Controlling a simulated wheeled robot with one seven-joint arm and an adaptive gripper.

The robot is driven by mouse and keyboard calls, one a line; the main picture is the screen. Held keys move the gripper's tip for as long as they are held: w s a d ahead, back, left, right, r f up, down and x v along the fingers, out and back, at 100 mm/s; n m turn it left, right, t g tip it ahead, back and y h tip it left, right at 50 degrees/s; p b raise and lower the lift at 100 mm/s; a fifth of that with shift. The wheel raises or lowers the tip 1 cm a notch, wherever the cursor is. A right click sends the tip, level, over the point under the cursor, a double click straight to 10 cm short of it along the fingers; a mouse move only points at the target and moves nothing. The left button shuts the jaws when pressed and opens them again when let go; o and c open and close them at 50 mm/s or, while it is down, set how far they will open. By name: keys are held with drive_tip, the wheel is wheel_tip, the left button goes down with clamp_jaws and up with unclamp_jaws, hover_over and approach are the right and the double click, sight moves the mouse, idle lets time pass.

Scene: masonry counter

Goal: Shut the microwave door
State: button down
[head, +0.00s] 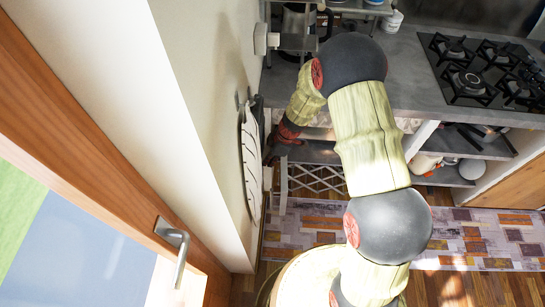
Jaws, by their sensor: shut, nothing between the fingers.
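I cannot make out the microwave or its door for certain in the head view. My arm reaches over the front of the grey counter and bends down at the left, by the wall. My gripper (272,152) is small and dark at the arm's end, below the counter edge and close to the wall. It is shut, with nothing seen held in it. The narrow space around it is dark and partly hidden by my arm, so I cannot tell what it touches.
The grey counter (408,80) carries a black gas hob (482,72) at the right. Open shelves (485,145) with pots are below. A white lattice (320,178) stands near the gripper. A patterned rug (480,232) covers the floor. A wooden door (120,175) is at the left.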

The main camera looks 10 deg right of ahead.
drive_tip(key=shift+s+d+f+b, duration=0.2)
drive_tip(key=shift+d+f+b, duration=0.05)
drive_tip(key=shift+d+f, duration=0.5)
drive_tip(key=shift+s+d+f+b, duration=0.15)
drive_tip(key=shift+d+f+b, duration=0.1)
drive_tip(key=shift+d+f, duration=0.5)
drive_tip(key=shift+d, duration=0.1)
drive_tip(key=w+d+n+g+b, duration=0.1)
drive_tip(key=d+n+b, duration=0.3)
drive_tip(key=d, duration=1.5)
drive_tip(key=shift+w+d+n+g+b, duration=0.2)
drive_tip(key=shift+d+n+g+b, duration=0.15)
drive_tip(key=shift+b, duration=0.95)
